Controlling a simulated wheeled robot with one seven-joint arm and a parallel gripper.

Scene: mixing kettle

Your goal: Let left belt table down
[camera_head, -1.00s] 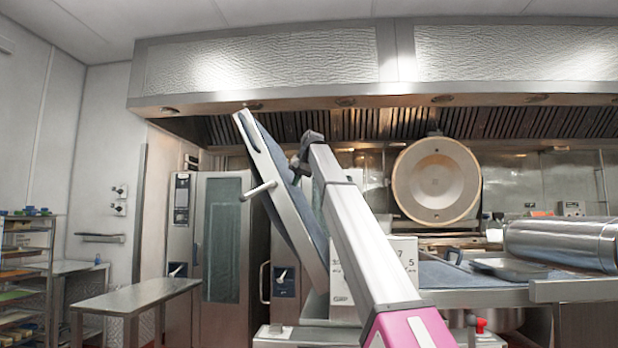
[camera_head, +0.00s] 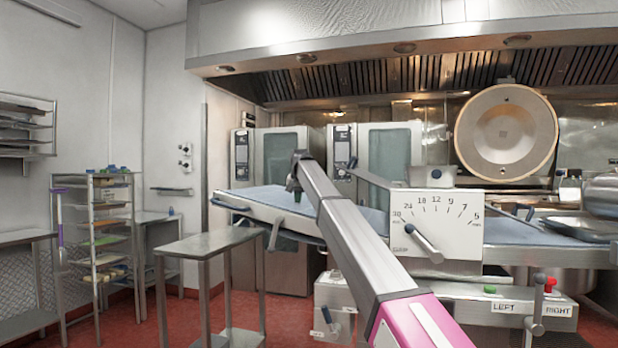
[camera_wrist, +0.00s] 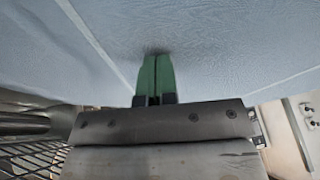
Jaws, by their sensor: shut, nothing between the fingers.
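The left belt table (camera_head: 270,205) is a long tray with a blue-grey belt and a metal edge. It extends left from the machine, close to level, with its outer end slightly higher. In the wrist view the pale blue belt surface (camera_wrist: 210,45) fills the upper part of the picture. My gripper (camera_head: 297,190) is over the belt table; its green fingertips (camera_wrist: 156,75) are shut together with nothing between them, at or very near the belt surface. I cannot tell for sure whether they touch it. A metal handle (camera_head: 275,235) sticks down from the table's front edge.
The machine's dial panel (camera_head: 437,228) stands right of the belt table. A control box with LEFT and RIGHT labels (camera_head: 505,307) sits below it. A steel side table (camera_head: 212,242) stands left of and below the belt's end. A tray rack (camera_head: 108,235) is further left.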

